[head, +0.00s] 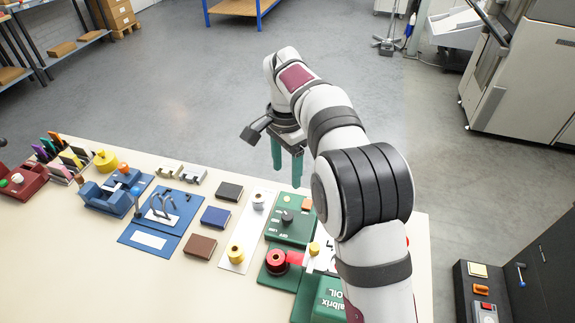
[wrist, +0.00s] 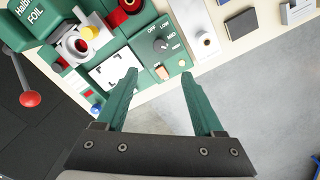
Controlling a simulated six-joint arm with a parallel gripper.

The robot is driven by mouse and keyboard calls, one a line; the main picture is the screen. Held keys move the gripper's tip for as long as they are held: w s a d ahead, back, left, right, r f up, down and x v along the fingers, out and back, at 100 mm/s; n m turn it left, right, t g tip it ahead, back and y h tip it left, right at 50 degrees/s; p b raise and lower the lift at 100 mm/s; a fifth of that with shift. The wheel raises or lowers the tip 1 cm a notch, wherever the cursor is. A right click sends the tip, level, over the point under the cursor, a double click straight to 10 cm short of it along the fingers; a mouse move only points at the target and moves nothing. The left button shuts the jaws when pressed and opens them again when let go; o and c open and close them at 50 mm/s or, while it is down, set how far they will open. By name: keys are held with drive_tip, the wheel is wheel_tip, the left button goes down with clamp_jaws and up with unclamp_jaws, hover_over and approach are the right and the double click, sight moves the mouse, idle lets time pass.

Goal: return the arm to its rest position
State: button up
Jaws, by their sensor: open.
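My gripper (head: 287,163) is open, with two green fingers pointing down near the far edge of the table (head: 152,281). It also shows in the wrist view (wrist: 159,78), where the fingers are apart with nothing between them. In the wrist view the grey floor and the table edge lie beyond the fingers. My arm reaches over the right part of the table in the head view and hides some of what stands there.
A green machine with a dial (head: 290,222) stands close to my gripper. A red spool (head: 277,262) is in front of it. Small blocks, such as a blue one (head: 216,217), and blue fixtures lie to the left. The table's front left is bare.

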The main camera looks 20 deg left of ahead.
drive_tip(key=s+d+r+y, duration=0.1)
drive_tip(key=s+d+r, duration=0.5)
drive_tip(key=s+d, duration=0.5)
drive_tip(key=s+d+f+n, duration=0.1)
drive_tip(key=s+d, duration=0.3)
drive_tip(key=s, duration=0.6)
drive_tip(key=s+d+f+y, duration=0.1)
drive_tip(key=s+d+f, duration=0.2)
drive_tip(key=s, duration=0.6)
drive_tip(key=shift+s+d+f+n, duration=0.4)
drive_tip(key=shift+d, duration=0.75)
